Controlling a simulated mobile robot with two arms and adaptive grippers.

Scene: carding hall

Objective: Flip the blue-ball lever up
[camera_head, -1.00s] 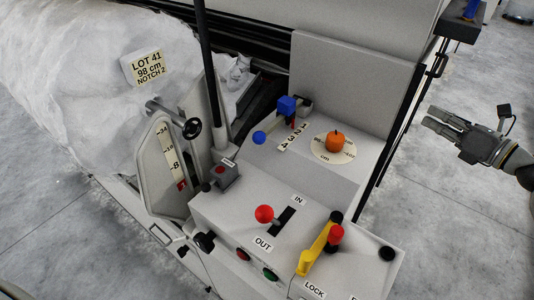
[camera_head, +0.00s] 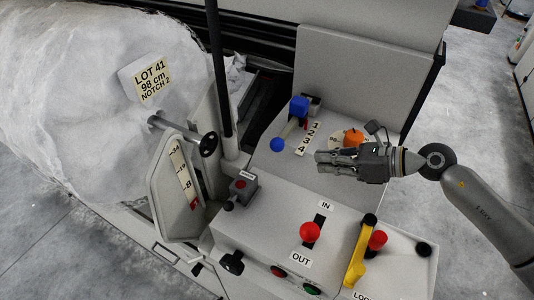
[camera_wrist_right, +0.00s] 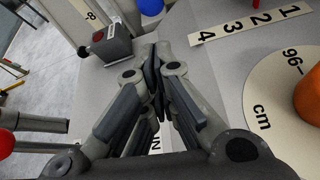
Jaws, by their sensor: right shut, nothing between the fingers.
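The lever's blue ball (camera_head: 277,145) stands at the left of the raised panel, on a short rod running up toward a blue block (camera_head: 299,106). The blue ball also shows, partly cut off, at the top of the right wrist view (camera_wrist_right: 151,6). A strip numbered 1 to 4 (camera_head: 309,139) lies beside the lever. My right gripper (camera_head: 320,162) is over the panel, to the right of and below the ball in the head view. Its fingers (camera_wrist_right: 155,62) are shut with nothing between them, apart from the ball. My left gripper is not in view.
An orange knob (camera_head: 353,138) on a round dial sits behind my right gripper. A red-ball lever (camera_head: 310,232), a yellow handle (camera_head: 358,255) and a small grey switch box (camera_head: 243,188) are nearby. A black post (camera_head: 219,70) rises left of the panel.

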